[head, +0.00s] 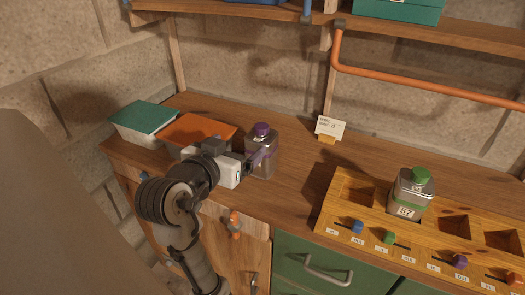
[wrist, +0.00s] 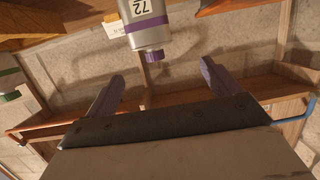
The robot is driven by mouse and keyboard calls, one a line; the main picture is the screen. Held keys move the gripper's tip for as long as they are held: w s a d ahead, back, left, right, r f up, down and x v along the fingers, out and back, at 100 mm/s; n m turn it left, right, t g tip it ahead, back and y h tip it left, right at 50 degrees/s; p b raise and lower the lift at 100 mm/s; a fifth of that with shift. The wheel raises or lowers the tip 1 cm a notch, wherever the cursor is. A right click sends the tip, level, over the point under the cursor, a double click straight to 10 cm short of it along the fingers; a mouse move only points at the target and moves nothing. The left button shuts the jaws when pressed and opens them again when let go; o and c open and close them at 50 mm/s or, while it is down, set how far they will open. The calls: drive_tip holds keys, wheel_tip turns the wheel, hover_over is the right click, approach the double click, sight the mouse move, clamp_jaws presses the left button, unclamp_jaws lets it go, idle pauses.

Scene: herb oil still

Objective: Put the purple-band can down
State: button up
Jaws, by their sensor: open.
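The purple-band can (head: 261,165) stands upright on the wooden worktop, grey with a purple cap. In the wrist view, which looks upside down, the can (wrist: 148,30) shows its purple band, a "72" label and its cap. My gripper (head: 256,158) is at the can's left side in the head view, with a purple finger overlapping it. In the wrist view my gripper (wrist: 161,70) has its two fingers wide apart, with the can beyond the tips and nothing held. Whether a finger touches the can I cannot tell.
An orange-lidded box (head: 198,130) and a teal-lidded box (head: 143,117) stand left of the can. A card (head: 330,126) stands behind right. A wooden rack (head: 340,208) at right holds a green-capped can (head: 410,195) among empty slots. Worktop between can and rack is clear.

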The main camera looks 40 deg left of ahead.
sight(254, 143)
drive_tip(key=shift+h, duration=0.5)
drive_tip(key=x, duration=0.4)
drive_tip(key=f+p+x, duration=0.1)
drive_tip(key=x, duration=0.3)
drive_tip(key=shift+s+d+f, duration=0.15)
drive_tip(key=shift+d+f, duration=0.05)
drive_tip(key=p+x, duration=0.1)
drive_tip(key=x, duration=0.3)
drive_tip(key=shift+w+r+p, duration=0.1)
drive_tip(key=shift+w+p, duration=0.3)
drive_tip(key=shift+w+a+f, duration=0.1)
drive_tip(key=shift+w+f, duration=0.15)
drive_tip(key=shift+w, duration=0.25)
drive_tip(key=shift+r, duration=0.1)
drive_tip(key=c, duration=1.6)
wheel_tip(254, 143, up, 20)
drive_tip(key=b, duration=0.1)
